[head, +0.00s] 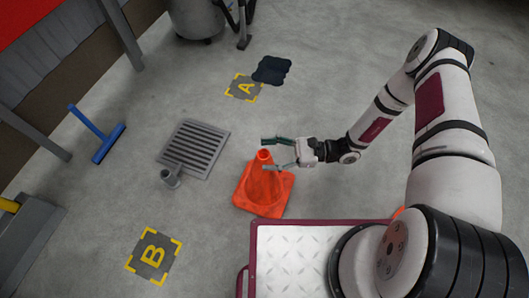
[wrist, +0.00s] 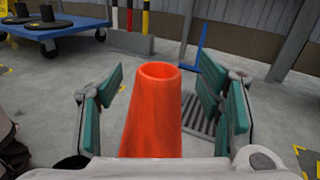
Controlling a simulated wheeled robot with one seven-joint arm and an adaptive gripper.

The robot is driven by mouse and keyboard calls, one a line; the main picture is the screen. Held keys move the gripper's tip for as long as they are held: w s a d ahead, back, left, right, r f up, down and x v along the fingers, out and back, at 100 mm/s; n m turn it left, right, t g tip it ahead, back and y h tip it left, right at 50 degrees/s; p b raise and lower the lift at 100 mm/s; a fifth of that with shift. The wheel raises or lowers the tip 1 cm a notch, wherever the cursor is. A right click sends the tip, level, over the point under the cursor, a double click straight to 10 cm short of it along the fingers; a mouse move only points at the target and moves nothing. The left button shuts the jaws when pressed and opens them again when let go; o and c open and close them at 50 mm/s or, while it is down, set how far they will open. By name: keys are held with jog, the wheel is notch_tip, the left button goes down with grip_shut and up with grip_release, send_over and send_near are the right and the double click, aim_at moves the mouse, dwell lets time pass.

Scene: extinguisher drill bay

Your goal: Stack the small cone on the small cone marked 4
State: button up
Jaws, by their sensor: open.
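An orange cone (head: 264,190) stands upright on the floor just beyond my base; no number can be read on it. My gripper (head: 268,154) is open with its fingers on either side of the cone's top. In the wrist view the cone (wrist: 156,115) rises between the open teal finger pads (wrist: 160,100), with a gap on each side. A small bit of orange (head: 398,211) shows behind my arm at the right of my base; what it belongs to is mostly hidden. I cannot make out a cone marked 4.
A floor grate (head: 193,147) with a short grey pipe piece (head: 170,178) lies left of the cone. Floor marks A (head: 245,88) and B (head: 153,256), a dark cloth-like thing (head: 271,70) and a blue squeegee (head: 103,141) are around. A blue trolley (wrist: 57,37) shows in the wrist view.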

jog(key=d, duration=1)
jog(key=shift+w, duration=0.35)
jog(key=s+d+r+n+g+h, duration=0.25)
jog(key=r+n+h, duration=0.25)
jog(key=r, duration=1)
jog(key=s+d+r+n+g+h, duration=0.1)
jog(key=r+n+g+h, duration=0.35)
jog(key=r, duration=1.05)
jog(key=s+d+r+n+t+h, duration=0.2)
jog(key=s+r+t+h, duration=0.15)
jog(key=s, duration=0.35)
jog(key=s+d+r+n+t+h+p, duration=0.1)
jog(key=s+r+n+t+h, duration=0.1)
jog(key=s+r, duration=0.35)
jog(key=s+d+r+n+t+h, duration=0.2)
jog(key=s+r+n+t+h, duration=0.1)
jog(key=s, duration=0.4)
notch_tip(320, 180, up, 40)
jog(key=t+p, duration=0.4)
jog(key=p, duration=3.4)
